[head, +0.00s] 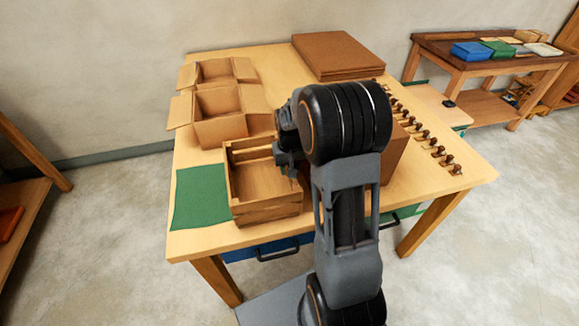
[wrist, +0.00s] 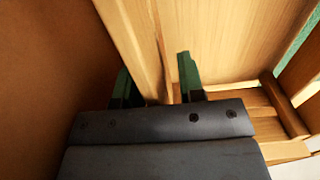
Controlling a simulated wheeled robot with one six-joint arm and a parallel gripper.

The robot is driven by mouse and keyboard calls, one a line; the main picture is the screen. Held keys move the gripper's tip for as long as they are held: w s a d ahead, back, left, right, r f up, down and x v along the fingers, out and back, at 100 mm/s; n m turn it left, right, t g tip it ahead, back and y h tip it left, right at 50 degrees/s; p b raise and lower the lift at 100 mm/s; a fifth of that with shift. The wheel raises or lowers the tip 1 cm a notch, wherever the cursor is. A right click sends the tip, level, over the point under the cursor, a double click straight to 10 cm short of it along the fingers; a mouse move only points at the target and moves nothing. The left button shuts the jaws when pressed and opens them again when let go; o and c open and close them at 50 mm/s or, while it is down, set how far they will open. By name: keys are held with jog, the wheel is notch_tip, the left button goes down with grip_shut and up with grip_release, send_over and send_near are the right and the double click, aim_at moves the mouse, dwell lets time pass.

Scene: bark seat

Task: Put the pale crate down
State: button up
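The pale crate (head: 266,212), made of wooden slats, is at the front left of the table (head: 330,218), beside the green mat (head: 200,195). It looks level and empty; I cannot tell whether its base touches the tabletop. My gripper (head: 290,158) is at its right wall, partly hidden by my arm. In the wrist view, the fingers of my gripper (wrist: 160,88) stand on both sides of the crate's wall (wrist: 133,40), close against it, with one finger inside the crate. My gripper appears shut on this wall.
Two open cardboard boxes (head: 220,132) stand behind the crate. A brown box (head: 394,158) stands close to its right, partly behind my arm. Flat brown sheets (head: 338,55) lie at the back, and several small dark-topped pieces (head: 437,150) line the right edge.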

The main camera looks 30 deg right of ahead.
notch_tip(320, 180, up, 12)
jog(key=shift+f, duration=0.25)
jog(key=shift+s+a+r, duration=0.1)
jog(key=shift+r, duration=0.25)
jog(key=s+a+n+t, duration=0.1)
jog(key=s+a, duration=0.3)
jog(key=s, duration=0.4)
jog(key=s+a+r+n+t, duration=0.1)
jog(key=s+a+t, duration=0.2)
jog(key=s+a, duration=0.2)
jog(key=s, duration=0.3)
jog(key=shift+a, duration=0.15)
